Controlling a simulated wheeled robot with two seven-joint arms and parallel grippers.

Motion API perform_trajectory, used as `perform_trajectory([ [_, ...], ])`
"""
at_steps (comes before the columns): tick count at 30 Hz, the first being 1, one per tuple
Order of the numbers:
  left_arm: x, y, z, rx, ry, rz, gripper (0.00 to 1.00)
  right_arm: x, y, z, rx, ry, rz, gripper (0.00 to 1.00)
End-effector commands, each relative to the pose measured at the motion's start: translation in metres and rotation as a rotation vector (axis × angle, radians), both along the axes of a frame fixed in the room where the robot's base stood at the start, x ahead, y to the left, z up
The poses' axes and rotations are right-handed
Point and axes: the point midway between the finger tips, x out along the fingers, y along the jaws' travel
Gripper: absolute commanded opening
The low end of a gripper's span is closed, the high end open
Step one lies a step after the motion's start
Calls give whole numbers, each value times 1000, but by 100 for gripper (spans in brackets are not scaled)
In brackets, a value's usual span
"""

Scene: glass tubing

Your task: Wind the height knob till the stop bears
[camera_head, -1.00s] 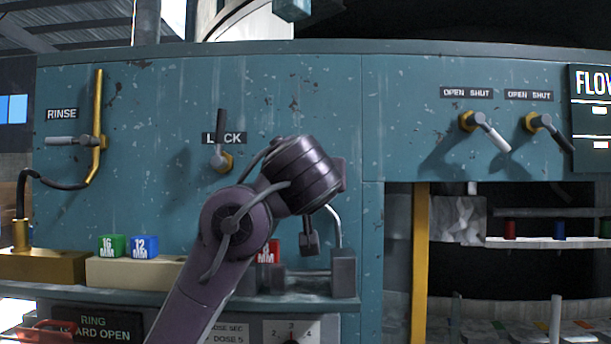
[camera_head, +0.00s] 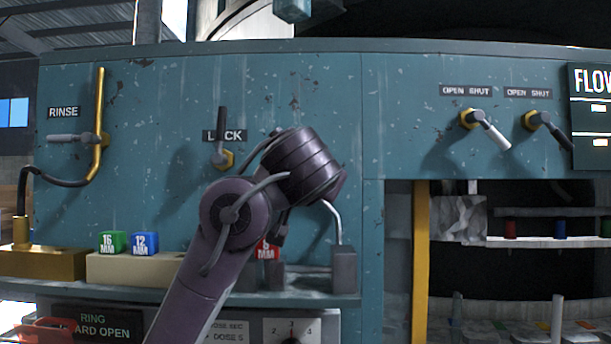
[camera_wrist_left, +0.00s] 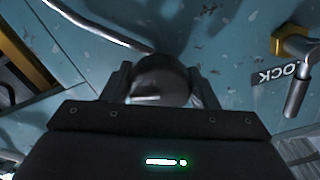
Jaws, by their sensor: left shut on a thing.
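A dark round knob (camera_wrist_left: 162,72), which I take to be the height knob, sits between the fingers of my left gripper (camera_wrist_left: 160,88) in the left wrist view. The fingers are shut on its two sides. In the head view my left wrist covers the knob and the fingertips. I cannot make out the stop or whether anything bears on it. My right gripper is in neither current view.
The LOCK lever (camera_head: 221,135) is on the teal panel left of my wrist. A grey block (camera_head: 345,268) with a bent metal rod stands on the ledge to the right. Green (camera_head: 111,243) and blue (camera_head: 145,244) marked cubes sit at left.

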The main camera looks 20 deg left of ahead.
Motion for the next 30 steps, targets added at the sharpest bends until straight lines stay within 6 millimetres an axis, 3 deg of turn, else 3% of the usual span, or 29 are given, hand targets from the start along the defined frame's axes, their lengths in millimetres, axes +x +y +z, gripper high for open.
perform_trajectory([
  [12,0,1,0,198,58,1,31,0,0,-3,0,0,0,76],
  [29,0,1,0,228,66,1,31,1,0,-4,0,0,0,76],
  [30,0,1,0,228,66,1,58,1,0,-4,-1,0,0,76],
])
